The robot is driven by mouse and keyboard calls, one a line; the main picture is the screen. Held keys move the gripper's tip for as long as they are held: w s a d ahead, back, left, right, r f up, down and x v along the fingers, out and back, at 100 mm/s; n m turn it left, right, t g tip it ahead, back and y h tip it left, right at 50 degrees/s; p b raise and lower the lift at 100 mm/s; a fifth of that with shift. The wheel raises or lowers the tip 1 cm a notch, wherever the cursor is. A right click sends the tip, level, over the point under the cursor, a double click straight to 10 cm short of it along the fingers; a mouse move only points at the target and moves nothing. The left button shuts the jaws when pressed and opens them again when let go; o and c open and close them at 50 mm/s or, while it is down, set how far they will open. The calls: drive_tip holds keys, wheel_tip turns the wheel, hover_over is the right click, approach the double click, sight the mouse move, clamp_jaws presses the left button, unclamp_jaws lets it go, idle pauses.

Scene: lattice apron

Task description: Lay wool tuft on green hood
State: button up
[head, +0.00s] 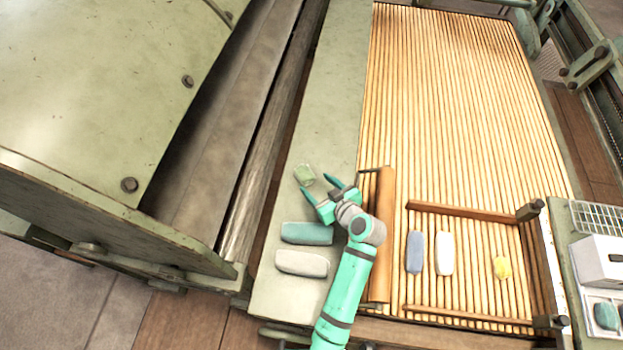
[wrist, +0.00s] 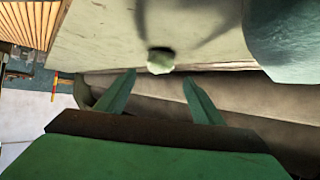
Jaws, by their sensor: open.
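A small pale green tuft (head: 305,175), which looks like the wool tuft, lies on the flat grey-green ledge (head: 335,95), near its left edge. It also shows in the wrist view (wrist: 160,61), just beyond the fingertips and roughly midway between them. My gripper (head: 325,187) is open and empty, with its fingers pointing towards the tuft and apart from it. The open fingers also show in the wrist view (wrist: 158,75). The large green hood (head: 90,90) fills the left of the head view, its upper surface bare apart from bolts.
A dark roller gap (head: 235,110) lies between hood and ledge. A teal block (head: 307,233) and a pale block (head: 301,263) lie near my arm. A wooden roller (head: 383,240) stands right of my arm.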

drive_tip(key=shift+v, duration=2.05)
drive_tip(key=shift+f, duration=0.1)
